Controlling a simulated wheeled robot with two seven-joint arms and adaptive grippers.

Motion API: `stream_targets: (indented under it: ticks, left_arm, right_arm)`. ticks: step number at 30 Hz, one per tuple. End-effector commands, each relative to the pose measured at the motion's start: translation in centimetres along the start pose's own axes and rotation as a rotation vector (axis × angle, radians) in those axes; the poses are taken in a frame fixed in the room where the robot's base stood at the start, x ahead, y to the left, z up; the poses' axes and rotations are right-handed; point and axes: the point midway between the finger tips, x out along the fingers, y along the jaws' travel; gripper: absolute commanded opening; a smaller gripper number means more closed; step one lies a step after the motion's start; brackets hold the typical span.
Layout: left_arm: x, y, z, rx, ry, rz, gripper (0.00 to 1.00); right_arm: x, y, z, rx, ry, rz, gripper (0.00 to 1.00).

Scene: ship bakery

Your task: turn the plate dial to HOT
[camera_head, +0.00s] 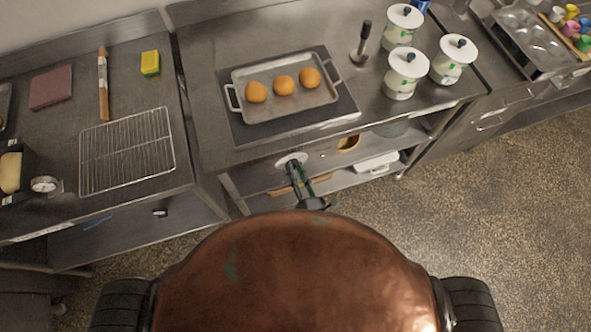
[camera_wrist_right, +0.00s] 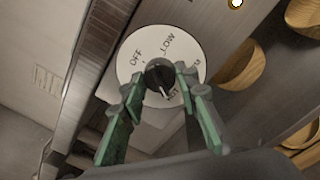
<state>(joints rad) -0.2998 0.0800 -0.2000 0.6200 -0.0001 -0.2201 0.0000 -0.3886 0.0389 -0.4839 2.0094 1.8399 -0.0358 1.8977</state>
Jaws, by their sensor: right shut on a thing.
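The plate dial (camera_wrist_right: 135,62) is a white round face on the counter front, with OFF and LOW readable. A label at its right edge and one at the bottom are partly hidden by my fingers and the knob. Its black knob (camera_wrist_right: 158,74) is at the centre; a pale mark on it points down towards the partly hidden bottom label. My right gripper (camera_wrist_right: 162,88) is shut on the knob, one green-padded finger on each side. In the head view the dial (camera_head: 285,159) shows below the dark plate (camera_head: 241,131), with my right gripper (camera_head: 293,170) at it. My left gripper is out of view.
A metal tray (camera_head: 236,77) with three round buns (camera_head: 284,83) sits on the plate. Several white lidded canisters (camera_head: 400,85) stand to the right. A wire rack (camera_head: 127,150) lies on the left counter. A shelf with wooden bowls (camera_wrist_right: 240,68) is beside the dial.

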Motion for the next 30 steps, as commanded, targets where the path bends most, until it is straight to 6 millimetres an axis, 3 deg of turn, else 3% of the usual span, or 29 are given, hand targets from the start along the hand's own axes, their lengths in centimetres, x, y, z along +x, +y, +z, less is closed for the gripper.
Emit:
stream_targets:
  ticks: [1, 2, 9, 20, 26, 30]
  left_arm:
    - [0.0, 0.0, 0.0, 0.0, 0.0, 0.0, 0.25]
    - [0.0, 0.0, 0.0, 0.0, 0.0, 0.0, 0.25]
    - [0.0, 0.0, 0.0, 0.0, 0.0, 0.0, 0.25]
    - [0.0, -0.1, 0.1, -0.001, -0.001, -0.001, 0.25]
    - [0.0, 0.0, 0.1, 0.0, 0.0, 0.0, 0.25]
    - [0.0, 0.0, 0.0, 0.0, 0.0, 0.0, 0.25]
  right_arm:
    - [-0.1, 0.0, -0.1, 0.002, 0.002, -0.001, 0.04]
    - [0.0, 0.0, -0.1, 0.002, 0.002, -0.001, 0.31]
    - [0.0, 0.0, -0.1, 0.001, 0.001, -0.001, 0.47]
    - [-0.4, -0.1, 0.0, 0.002, 0.0, -0.003, 0.47]
    - [-2.8, -0.1, -0.1, 0.002, 0.0, -0.007, 0.47]
    - [-5.5, -0.1, -0.1, 0.003, 0.0, -0.008, 0.47]
